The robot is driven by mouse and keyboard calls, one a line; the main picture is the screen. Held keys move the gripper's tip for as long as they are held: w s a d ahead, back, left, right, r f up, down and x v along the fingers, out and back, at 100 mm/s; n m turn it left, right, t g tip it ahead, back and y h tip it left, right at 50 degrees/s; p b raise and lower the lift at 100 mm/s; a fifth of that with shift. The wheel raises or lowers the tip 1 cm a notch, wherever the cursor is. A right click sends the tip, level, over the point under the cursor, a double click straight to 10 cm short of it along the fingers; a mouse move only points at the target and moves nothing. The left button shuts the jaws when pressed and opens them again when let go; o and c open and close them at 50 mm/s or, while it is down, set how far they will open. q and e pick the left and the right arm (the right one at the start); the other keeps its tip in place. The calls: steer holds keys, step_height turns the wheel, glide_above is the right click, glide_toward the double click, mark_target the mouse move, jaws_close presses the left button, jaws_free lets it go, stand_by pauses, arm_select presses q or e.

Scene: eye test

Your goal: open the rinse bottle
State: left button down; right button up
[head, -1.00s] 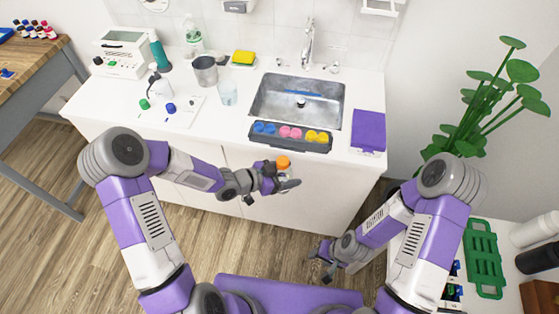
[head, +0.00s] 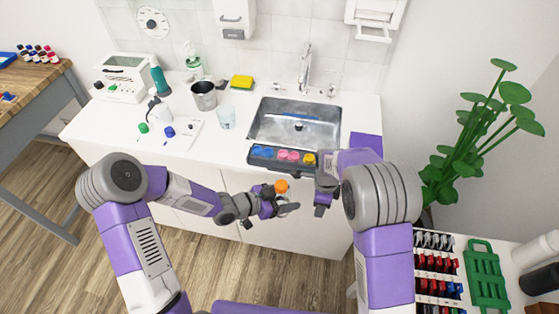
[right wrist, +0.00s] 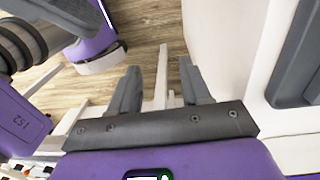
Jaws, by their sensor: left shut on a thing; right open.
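A small bottle with an orange cap (head: 281,186) is held upright in front of the counter. Its body is mostly hidden by my left gripper (head: 280,208), which is shut on it. The orange cap sits on top, clear of the fingers. My right gripper (head: 324,197) is to the right of the bottle at about the same height, apart from it. In the right wrist view my right gripper (right wrist: 160,88) is open with nothing between its fingers. The bottle does not show in that view.
A dark tray of coloured cups (head: 254,163) lies at the counter's front edge, close behind the grippers. The sink (head: 262,122) is behind it. My right arm partly covers a purple pad (head: 366,141).

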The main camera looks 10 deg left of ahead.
mark_target(280, 184)
steer(key=a+r+m, duration=0.3)
steer(key=a+r, duration=0.1)
steer(key=r, duration=0.3)
steer(key=a+r+m, duration=0.3)
steer(key=a+r, duration=0.1)
steer(key=r, duration=0.3)
steer(key=s+a+r+m, duration=0.1)
steer(key=a+r+m, duration=0.1)
steer(key=a+r, duration=0.2)
step_height(280, 184, up, 3)
steer(key=shift+s+a+m+t, duration=0.1)
steer(key=shift+a+m+t, duration=0.05)
steer(key=shift+m+t, duration=0.2)
steer(key=shift+s+a, duration=0.1)
steer(key=shift+a, duration=0.05)
steer(key=shift+m, duration=0.25)
step_height(280, 184, down, 8)
steer(key=shift+r, duration=0.15)
